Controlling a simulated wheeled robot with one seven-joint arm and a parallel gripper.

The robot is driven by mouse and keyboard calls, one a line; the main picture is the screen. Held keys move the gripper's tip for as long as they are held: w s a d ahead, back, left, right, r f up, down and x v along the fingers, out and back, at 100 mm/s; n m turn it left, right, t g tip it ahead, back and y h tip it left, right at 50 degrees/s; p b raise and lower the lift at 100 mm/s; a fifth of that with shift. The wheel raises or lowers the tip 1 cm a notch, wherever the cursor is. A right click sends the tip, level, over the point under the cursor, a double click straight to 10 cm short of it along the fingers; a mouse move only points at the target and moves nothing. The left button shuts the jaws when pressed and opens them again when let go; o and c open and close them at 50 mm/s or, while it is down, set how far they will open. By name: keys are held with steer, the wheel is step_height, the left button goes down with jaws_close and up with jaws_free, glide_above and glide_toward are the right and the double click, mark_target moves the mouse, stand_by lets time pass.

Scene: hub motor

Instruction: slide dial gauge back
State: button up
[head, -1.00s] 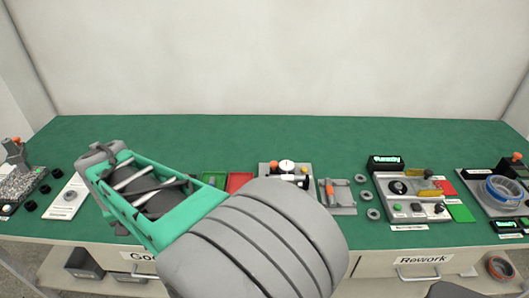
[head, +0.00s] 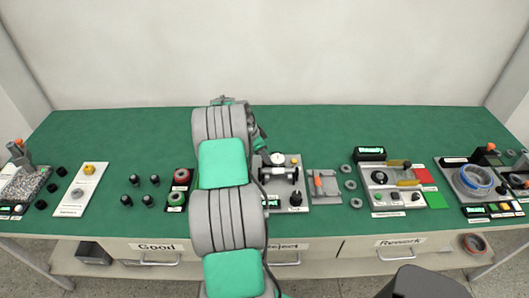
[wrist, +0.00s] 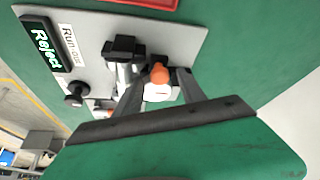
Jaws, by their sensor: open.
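The dial gauge, with a white face (head: 278,158) and an orange knob (head: 294,161), stands at the back of a grey run-out fixture plate (head: 303,208). In the wrist view, its orange knob (wrist: 160,73) and white body (wrist: 157,93) show between my fingers. My gripper (wrist: 158,78) is open, with one finger on each side of the gauge. I cannot tell whether either finger touches it. In the head view my arm hides most of the gripper. A small display (wrist: 47,45) on the fixture reads "Reject".
A black knob (head: 296,198) stands at the fixture's front. The back strip of the green bench is clear.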

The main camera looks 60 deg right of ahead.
steer(key=shift+s+d+f, duration=0.1)
steer(key=shift+f, duration=0.2)
steer(key=shift+c, duration=0.2)
jaws_close()
stand_by(1.0)
